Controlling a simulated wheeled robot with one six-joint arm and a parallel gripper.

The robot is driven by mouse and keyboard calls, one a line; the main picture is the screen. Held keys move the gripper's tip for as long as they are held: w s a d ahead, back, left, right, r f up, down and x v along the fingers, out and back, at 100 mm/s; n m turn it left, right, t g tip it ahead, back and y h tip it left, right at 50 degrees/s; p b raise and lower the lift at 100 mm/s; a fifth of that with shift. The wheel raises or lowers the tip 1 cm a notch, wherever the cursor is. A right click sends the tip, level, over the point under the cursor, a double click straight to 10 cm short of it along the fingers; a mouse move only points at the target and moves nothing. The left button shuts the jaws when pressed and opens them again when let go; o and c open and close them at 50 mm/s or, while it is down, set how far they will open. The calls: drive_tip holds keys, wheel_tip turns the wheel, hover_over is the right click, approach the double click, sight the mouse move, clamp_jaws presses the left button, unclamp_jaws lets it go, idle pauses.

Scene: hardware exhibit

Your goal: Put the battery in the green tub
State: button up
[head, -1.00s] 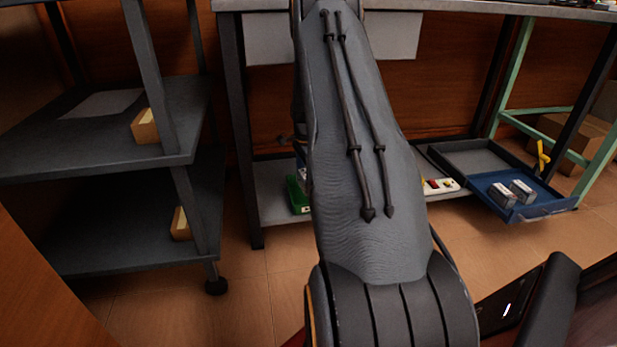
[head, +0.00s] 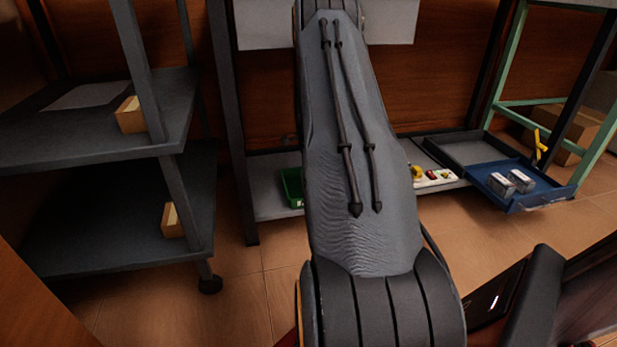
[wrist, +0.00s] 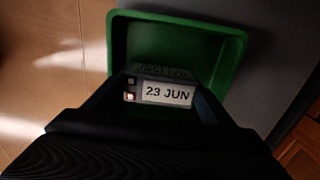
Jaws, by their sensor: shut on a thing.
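In the wrist view my gripper (wrist: 165,100) is shut on a grey battery (wrist: 137,92) with a white label reading "23 JUN". The battery is over the near part of the green tub (wrist: 238,50), whose far rim and side walls show around it. I cannot tell whether the battery touches the tub floor. In the head view the green tub (head: 291,187) stands on the low shelf under the bench, partly hidden by my arm. My gripper and the held battery are hidden there.
A blue tray (head: 540,199) with two grey blocks (head: 511,182) lies at the right. A white strip with coloured parts (head: 434,178) sits on the low shelf (head: 262,186). A dark shelf rack (head: 95,140) stands left. Floor is clear in front.

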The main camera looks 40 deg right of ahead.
drive_tip(key=shift+f, duration=0.45)
drive_tip(key=shift+f, duration=0.5)
idle(0.5)
drive_tip(key=o, duration=1.4)
drive_tip(key=shift+o, duration=1)
wheel_tip(320, 180, up, 8)
drive_tip(key=p, duration=0.4)
drive_tip(key=shift+f, duration=0.15)
drive_tip(key=shift+f, duration=0.1)
